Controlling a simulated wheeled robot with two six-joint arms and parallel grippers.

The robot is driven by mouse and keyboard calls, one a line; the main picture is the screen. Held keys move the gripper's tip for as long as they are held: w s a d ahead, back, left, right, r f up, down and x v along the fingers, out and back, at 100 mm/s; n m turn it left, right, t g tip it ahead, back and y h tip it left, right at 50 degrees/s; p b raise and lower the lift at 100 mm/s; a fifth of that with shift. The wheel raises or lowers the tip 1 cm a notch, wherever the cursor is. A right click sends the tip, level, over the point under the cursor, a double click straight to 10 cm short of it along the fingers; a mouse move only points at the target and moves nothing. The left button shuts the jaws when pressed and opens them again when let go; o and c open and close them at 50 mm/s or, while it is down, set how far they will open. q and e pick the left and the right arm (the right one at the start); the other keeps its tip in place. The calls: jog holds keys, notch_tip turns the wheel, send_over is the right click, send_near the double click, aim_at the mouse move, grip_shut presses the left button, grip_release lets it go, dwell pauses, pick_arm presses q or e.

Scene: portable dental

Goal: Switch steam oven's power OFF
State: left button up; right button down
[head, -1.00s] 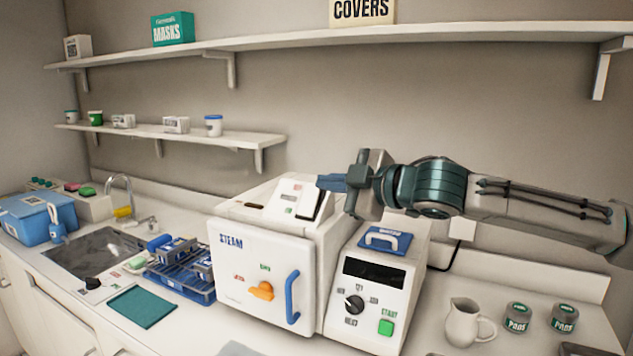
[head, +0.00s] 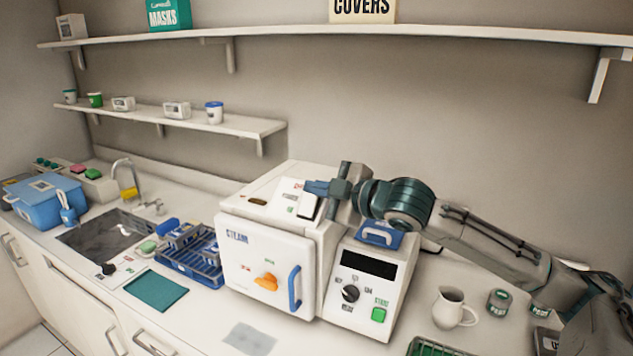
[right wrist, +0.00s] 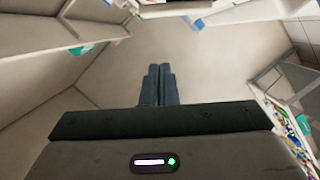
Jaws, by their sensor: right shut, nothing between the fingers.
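The white steam oven (head: 268,255), marked STEAM, stands on the counter with its door shut. Its door carries an orange knob (head: 266,282) and a blue bar handle (head: 295,287). On its top, near the right edge, is a rocker switch (head: 306,208) with a white face and a dark side, beside small red and green labels. My right gripper (head: 313,187) is shut and empty, its blue fingers right by the top of the switch; I cannot tell whether they touch it. Its closed fingers also show in the right wrist view (right wrist: 158,86). My left gripper is out of view.
A second white device (head: 367,290) with a dark display, a dial and a green START button stands close on the right. A white jug (head: 451,308) and jars stand further right. A blue rack (head: 190,258) and sink lie left. A shelf (head: 330,36) runs above.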

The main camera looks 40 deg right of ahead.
aim_at(309, 200)
jog(key=w+d+f+p, duration=0.2)
jog(key=shift+w+f+p, duration=0.3)
jog(key=shift+w+p, duration=0.05)
jog(key=shift+w, duration=0.05)
jog(key=shift+w+f, duration=0.1)
